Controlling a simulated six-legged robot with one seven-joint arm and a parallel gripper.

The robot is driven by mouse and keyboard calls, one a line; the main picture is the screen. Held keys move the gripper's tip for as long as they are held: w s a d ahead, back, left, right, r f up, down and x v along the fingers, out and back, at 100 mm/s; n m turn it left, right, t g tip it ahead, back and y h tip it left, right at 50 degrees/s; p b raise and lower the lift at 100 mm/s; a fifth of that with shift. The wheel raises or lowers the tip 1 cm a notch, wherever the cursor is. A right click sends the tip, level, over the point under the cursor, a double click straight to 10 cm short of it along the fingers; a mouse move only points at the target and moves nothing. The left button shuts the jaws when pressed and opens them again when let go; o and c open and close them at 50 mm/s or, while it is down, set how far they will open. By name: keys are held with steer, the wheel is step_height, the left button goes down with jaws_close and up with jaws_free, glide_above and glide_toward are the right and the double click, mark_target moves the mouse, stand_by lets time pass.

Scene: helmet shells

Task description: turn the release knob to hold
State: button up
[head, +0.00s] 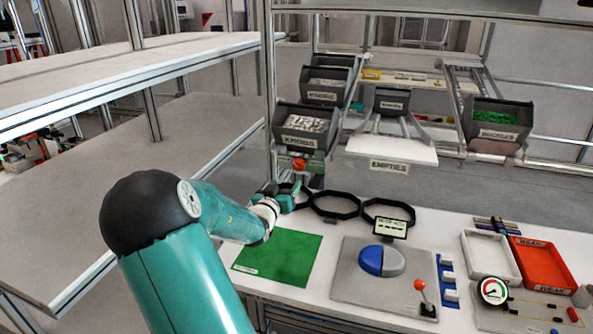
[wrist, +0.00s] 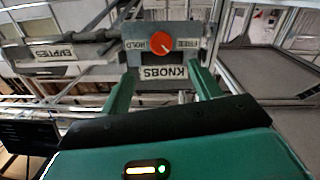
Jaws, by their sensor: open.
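The release knob (head: 299,164) is a small round red-orange knob below the grey KNOBS bin (head: 305,128). In the wrist view the knob (wrist: 161,43) sits on a grey plate between two white labels that appear upside down. The left label (wrist: 135,43) seems to read HOLD; the right label (wrist: 187,43) is too small to read surely. Which way the knob points is not clear. My gripper (head: 287,193) is just below the knob in the head view. In the wrist view my gripper (wrist: 163,72) has its green fingers apart and empty, with the knob beyond the gap between their tips.
The EMPTIES chute (head: 390,150) is right of the knob. Black rings (head: 335,205) lie on the white bench beside my gripper. A green mat (head: 280,259) and a grey panel with a blue-grey dome (head: 382,261) are nearer. White shelves (head: 130,75) stand at left.

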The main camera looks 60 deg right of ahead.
mark_target(298, 167)
steer(key=d, duration=0.3)
steer(key=w+d, duration=0.1)
steer(key=d, duration=0.7)
steer(key=shift+w, duration=0.2)
steer(key=c, duration=1)
